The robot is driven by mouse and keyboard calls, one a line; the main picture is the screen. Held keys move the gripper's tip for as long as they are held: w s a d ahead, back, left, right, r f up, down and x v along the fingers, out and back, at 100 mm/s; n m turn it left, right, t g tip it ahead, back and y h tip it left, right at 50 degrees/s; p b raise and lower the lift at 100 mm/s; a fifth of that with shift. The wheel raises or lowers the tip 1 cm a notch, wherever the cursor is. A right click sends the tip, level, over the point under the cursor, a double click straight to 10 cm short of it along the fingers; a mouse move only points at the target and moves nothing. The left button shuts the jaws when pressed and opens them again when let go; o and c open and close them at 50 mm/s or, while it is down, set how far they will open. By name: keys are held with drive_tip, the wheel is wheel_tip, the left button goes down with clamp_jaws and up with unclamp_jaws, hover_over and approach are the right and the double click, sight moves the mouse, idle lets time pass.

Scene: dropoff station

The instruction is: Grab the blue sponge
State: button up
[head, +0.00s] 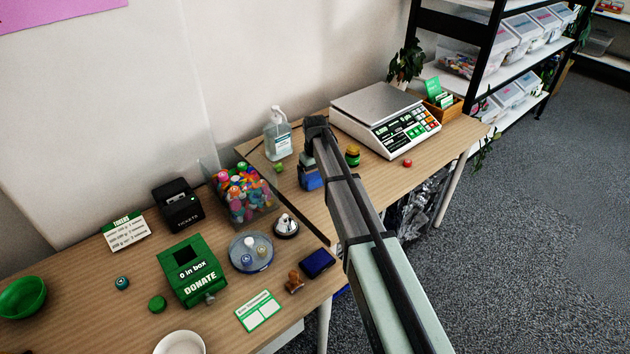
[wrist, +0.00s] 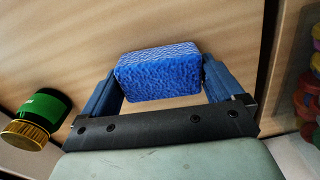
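The blue sponge (wrist: 158,74) lies between the two blue fingers of my gripper (wrist: 160,80) in the wrist view. Its rough face is toward the camera, and the fingers are close along its left and right sides. I see no clear gap on either side, but cannot tell if the fingers press on it. In the head view, the sponge (head: 311,183) shows at the lower end of my gripper (head: 309,168), low over the wooden table. My arm covers part of that area. Whether the sponge touches the table is unclear.
A jar with a green label (wrist: 45,105) is close left of my gripper in the wrist view. A sanitizer bottle (head: 277,135), a scale (head: 385,118) and a clear bin of colorful caps (head: 243,200) stand around it. A donate box (head: 192,272) is nearer the front.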

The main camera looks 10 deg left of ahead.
drive_tip(key=shift+c, duration=0.6)
drive_tip(key=shift+r, duration=0.1)
